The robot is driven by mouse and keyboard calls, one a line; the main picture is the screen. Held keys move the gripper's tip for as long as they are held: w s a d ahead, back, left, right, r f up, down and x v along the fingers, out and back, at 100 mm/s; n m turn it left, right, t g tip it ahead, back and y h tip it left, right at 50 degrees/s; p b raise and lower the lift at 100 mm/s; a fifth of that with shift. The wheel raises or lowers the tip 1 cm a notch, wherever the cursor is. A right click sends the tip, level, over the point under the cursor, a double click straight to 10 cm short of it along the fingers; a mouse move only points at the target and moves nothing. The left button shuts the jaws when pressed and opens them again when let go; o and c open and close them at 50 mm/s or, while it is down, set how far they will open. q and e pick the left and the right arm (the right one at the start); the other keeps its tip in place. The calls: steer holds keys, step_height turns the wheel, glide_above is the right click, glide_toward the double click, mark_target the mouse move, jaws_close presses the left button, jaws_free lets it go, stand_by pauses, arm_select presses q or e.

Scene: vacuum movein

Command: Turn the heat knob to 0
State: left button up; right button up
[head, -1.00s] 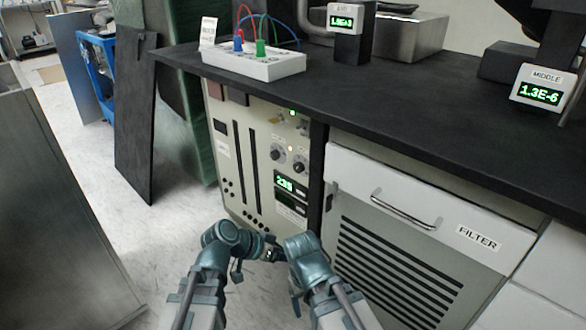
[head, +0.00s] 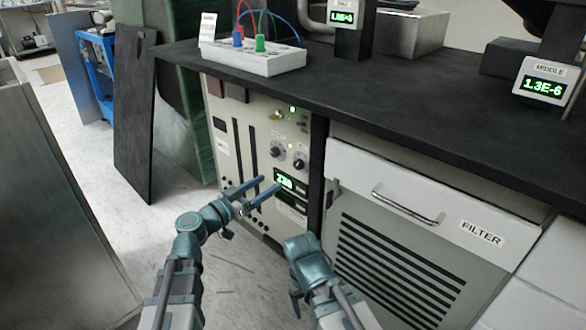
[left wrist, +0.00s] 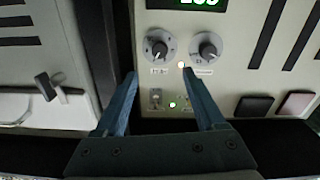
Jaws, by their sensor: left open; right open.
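Two round grey knobs sit side by side on the cream cabinet panel (head: 263,125), the left knob (head: 278,152) and the right knob (head: 299,164). The left wrist view shows the panel upside down, with the right knob (left wrist: 158,47) ahead between the finger lines and the left knob (left wrist: 207,47) beside it. Their labels are too small to read, so I cannot tell which is heat. My left gripper (head: 270,184) is open and empty, its fingers pointing at the panel below the knobs, apparently short of them. It also shows in the wrist view (left wrist: 160,74). My right gripper's fingers are hidden.
A green-digit display (head: 285,181) is below the knobs; a green light (head: 292,109) is above. The black countertop (head: 390,115) overhangs the panel. A drawer labelled FILTER (head: 440,190) with a handle is to the right. Open floor is at left.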

mark_target(296, 165)
arm_select(q)
steer(key=x, duration=1.1)
steer(key=shift+w+d, duration=0.1)
jaws_close()
